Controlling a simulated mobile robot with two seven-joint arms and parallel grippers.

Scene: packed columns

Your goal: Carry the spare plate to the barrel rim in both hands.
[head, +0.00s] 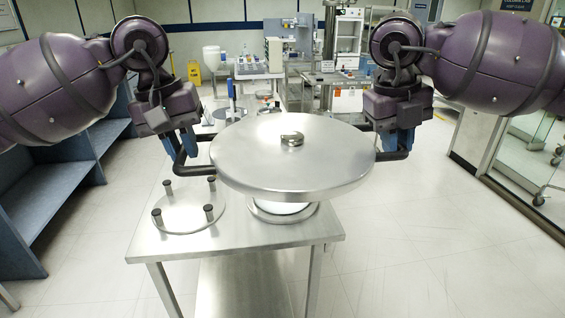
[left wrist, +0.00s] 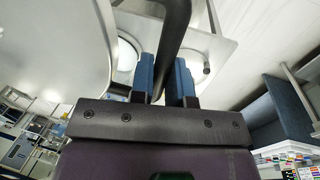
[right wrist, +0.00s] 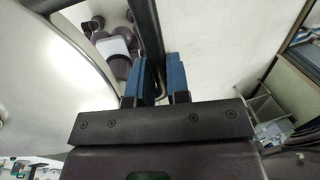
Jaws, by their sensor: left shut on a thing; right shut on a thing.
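The spare plate (head: 250,165) is a wide round steel disc with a small fitting at its middle and a black bar handle on each side. It is held about level above the steel table. My left gripper (head: 188,148) is shut on its left handle, seen between the blue fingers in the left wrist view (left wrist: 165,78). My right gripper (head: 390,146) is shut on its right handle, also between the fingers in the right wrist view (right wrist: 161,78). Below the plate's near edge shows a round steel flange (head: 283,216), perhaps the barrel's; the plate hides its top.
A round stand with several black-capped posts (head: 188,213) sits on the table (head: 235,246), left of the flange. Blue shelving (head: 50,180) lines the left, glass doors (head: 535,150) the right. Benches with equipment stand behind. The floor at right is clear.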

